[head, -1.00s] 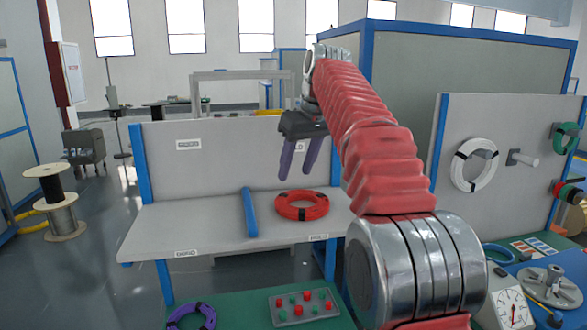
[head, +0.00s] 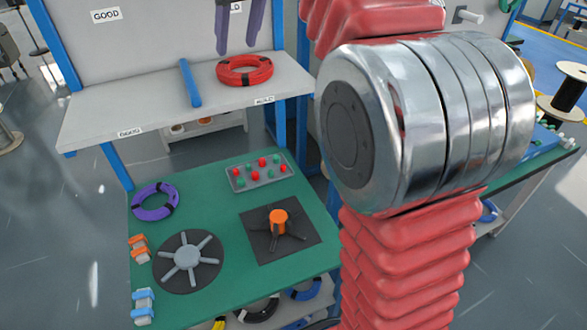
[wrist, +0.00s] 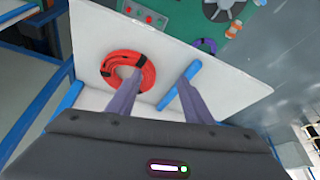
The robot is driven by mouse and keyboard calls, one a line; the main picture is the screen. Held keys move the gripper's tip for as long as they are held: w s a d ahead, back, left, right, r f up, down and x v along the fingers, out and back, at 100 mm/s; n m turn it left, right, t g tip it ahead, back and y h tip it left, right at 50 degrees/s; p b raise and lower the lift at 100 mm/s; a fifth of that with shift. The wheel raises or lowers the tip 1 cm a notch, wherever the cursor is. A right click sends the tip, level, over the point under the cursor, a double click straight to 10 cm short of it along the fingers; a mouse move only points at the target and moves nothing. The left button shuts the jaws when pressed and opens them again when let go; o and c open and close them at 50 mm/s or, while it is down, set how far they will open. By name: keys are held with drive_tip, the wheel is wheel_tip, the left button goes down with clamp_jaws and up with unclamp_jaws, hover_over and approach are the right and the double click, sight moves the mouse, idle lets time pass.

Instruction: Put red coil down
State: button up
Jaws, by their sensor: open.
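The red coil (head: 244,71) lies flat on the right part of the grey shelf (head: 135,112), to the right of the blue divider bar (head: 190,83). It has dark bands around it. My gripper (head: 238,50) is above and just behind the coil in the head view, with its purple fingers spread and nothing between them. The wrist view shows the fingers (wrist: 155,90) apart, one tip overlapping the red coil (wrist: 128,73) in the picture and the other near the blue bar (wrist: 179,86). The fingers do not grip the coil.
Below the shelf, a green table (head: 215,222) carries a purple coil (head: 155,202), a button panel (head: 258,172), a grey spoked reel (head: 187,258) and an orange-topped spindle (head: 278,222). A GOOD label (head: 106,15) marks the left backboard. The shelf left of the bar is bare.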

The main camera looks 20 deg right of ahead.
drive_tip(key=s+f+m, duration=0.1)
drive_tip(key=s+f, duration=1)
drive_tip(key=s, duration=0.4)
drive_tip(key=s+f+m+t+h, duration=0.1)
drive_tip(key=s+f+m, duration=0.1)
drive_tip(key=s+f, duration=0.9)
drive_tip(key=s, duration=0.4)
drive_tip(key=shift+a+f, duration=0.35)
drive_tip(key=shift+a, duration=0.05)
